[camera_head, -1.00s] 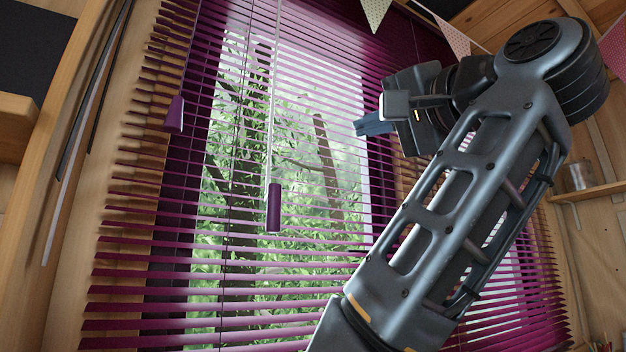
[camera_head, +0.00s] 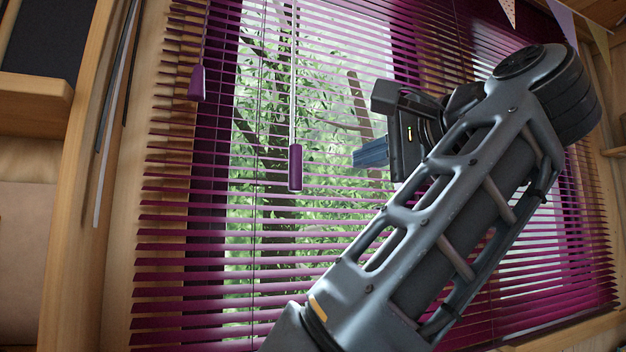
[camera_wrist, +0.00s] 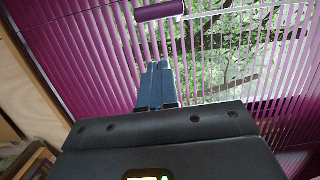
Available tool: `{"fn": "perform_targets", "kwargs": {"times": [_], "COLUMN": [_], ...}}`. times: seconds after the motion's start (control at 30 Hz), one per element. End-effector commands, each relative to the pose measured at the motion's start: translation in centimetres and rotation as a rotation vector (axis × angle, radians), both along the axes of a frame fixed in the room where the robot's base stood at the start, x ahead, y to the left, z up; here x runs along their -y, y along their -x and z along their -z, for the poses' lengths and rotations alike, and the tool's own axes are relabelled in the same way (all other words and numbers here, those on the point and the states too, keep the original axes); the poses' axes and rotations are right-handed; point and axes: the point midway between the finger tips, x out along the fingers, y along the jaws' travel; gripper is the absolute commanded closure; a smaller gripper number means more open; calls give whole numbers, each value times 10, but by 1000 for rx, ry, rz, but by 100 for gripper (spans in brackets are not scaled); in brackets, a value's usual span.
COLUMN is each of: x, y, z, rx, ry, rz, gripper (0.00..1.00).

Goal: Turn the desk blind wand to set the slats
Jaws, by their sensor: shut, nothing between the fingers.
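The blind (camera_head: 215,255) has purple slats and hangs across the window; the slats are tilted partly open, with greenery showing between them. The wand (camera_head: 295,168) hangs on a thin pale rod, with a purple handle at its lower end, in front of the slats. A tapered purple cord pull (camera_head: 196,83) hangs to its left. My gripper (camera_head: 356,158) is shut and empty, with blue fingers, to the right of the wand handle and apart from it. In the wrist view the shut fingers (camera_wrist: 155,85) point toward the slats, and a purple handle (camera_wrist: 160,11) lies beyond them at the top.
A wooden shelf (camera_head: 38,105) juts out at the left beside the window frame. Dark and grey strips (camera_head: 103,175) hang along the frame. Bunting (camera_head: 562,20) hangs at the top right.

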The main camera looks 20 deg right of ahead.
Motion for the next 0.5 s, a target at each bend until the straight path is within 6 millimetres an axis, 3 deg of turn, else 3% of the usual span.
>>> {"fn": "perform_targets", "kwargs": {"times": [0.3, 0.5], "x": [-12, -35], "y": [-62, -78], "z": [-3, -2], "rx": [-1, -1], "ry": [0, 1], "rz": [-5, -6], "gripper": [100, 100]}}
